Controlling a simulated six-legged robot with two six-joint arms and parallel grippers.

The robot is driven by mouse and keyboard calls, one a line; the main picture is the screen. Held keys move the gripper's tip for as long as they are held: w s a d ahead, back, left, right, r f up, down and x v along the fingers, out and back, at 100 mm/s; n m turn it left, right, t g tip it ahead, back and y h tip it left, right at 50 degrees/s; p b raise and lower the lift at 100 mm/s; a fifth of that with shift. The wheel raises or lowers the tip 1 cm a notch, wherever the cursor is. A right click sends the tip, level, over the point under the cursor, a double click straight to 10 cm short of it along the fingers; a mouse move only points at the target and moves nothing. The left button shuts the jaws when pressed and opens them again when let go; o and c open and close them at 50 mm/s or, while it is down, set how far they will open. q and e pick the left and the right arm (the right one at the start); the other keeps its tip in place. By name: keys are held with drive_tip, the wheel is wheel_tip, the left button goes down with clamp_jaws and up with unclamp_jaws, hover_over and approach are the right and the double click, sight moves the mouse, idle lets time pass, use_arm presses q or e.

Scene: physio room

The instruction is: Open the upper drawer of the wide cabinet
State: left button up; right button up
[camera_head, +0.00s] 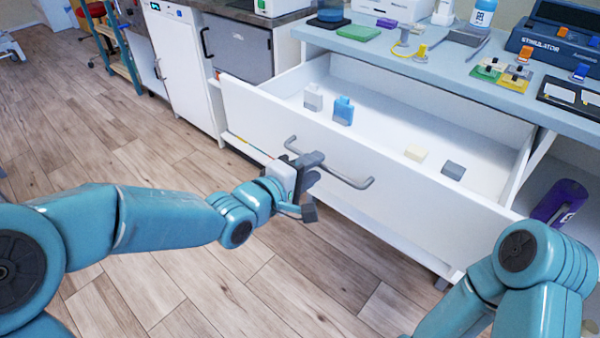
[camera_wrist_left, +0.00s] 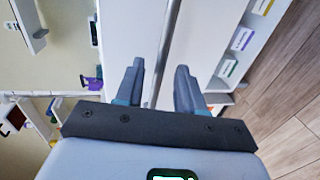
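The wide cabinet's white upper drawer (camera_head: 400,190) is pulled far out, and its inside shows from above. Its grey bar handle (camera_head: 345,178) runs along the front panel. My left gripper (camera_head: 309,187) is at the left part of this handle, and its upper finger overlaps the bar in the head view. In the left wrist view my left gripper (camera_wrist_left: 160,88) has its two fingers clearly apart, with the grey bar (camera_wrist_left: 163,50) showing in the gap between them. I cannot tell whether either finger touches the bar. My right gripper is out of view; only its arm shows at lower right.
In the drawer are a white bottle (camera_head: 313,98), a blue bottle (camera_head: 343,110), a cream block (camera_head: 416,153) and a grey block (camera_head: 453,170). The worktop (camera_head: 440,75) above holds several items. A purple bottle (camera_head: 561,202) is at right. The wooden floor in front is clear.

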use_arm(q)
drive_tip(key=p+v, duration=0.1)
drive_tip(key=v, duration=1.5)
drive_tip(key=shift+p, duration=0.35)
drive_tip(key=shift+s, duration=0.1)
